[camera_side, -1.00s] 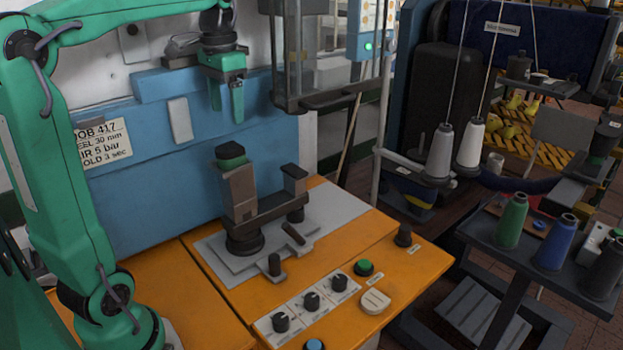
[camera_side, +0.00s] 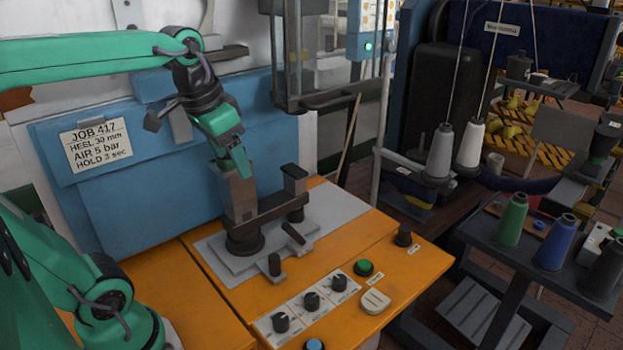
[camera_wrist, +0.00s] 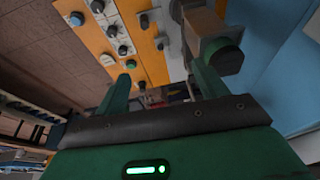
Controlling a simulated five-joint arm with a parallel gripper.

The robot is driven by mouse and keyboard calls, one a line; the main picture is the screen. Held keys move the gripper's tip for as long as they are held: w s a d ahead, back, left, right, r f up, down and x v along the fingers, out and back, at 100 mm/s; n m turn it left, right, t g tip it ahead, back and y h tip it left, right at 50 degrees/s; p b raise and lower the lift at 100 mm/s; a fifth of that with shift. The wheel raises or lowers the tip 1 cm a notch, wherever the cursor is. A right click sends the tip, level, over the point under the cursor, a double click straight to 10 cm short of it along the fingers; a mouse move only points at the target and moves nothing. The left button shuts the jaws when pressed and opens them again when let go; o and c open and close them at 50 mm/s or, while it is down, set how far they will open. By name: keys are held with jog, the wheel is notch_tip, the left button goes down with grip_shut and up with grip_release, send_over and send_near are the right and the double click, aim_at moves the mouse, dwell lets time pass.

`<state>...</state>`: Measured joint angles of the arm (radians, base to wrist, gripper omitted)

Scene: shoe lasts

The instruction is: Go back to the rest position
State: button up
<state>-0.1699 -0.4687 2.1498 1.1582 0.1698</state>
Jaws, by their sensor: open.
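My gripper (camera_side: 238,160) is tilted downward, with its fingertips in front of or close to the top of the left post (camera_side: 238,195) of the clamp fixture. The side view does not show whether they touch it. In the wrist view my gripper (camera_wrist: 160,72) has its two green fingers spread apart, with nothing held between them. The post's dark end (camera_wrist: 222,55) shows beside the right finger, outside the gap. The green pad on the post's top is hidden behind my gripper in the side view.
A shorter right post (camera_side: 294,185) stands on the same grey plate (camera_side: 345,212). The orange bench (camera_side: 420,258) carries knobs, a green button (camera_side: 363,267) and other controls in front. A blue panel (camera_side: 120,205) stands behind my arm. Thread cones fill the right side.

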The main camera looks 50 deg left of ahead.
jog(key=s+d+f+t, duration=0.2)
jog(key=s+d+f, duration=0.2)
jog(key=f, duration=0.1)
jog(key=shift+s+d+f+h, duration=0.25)
jog(key=shift+d+f+h, duration=0.05)
jog(key=shift+f, duration=0.05)
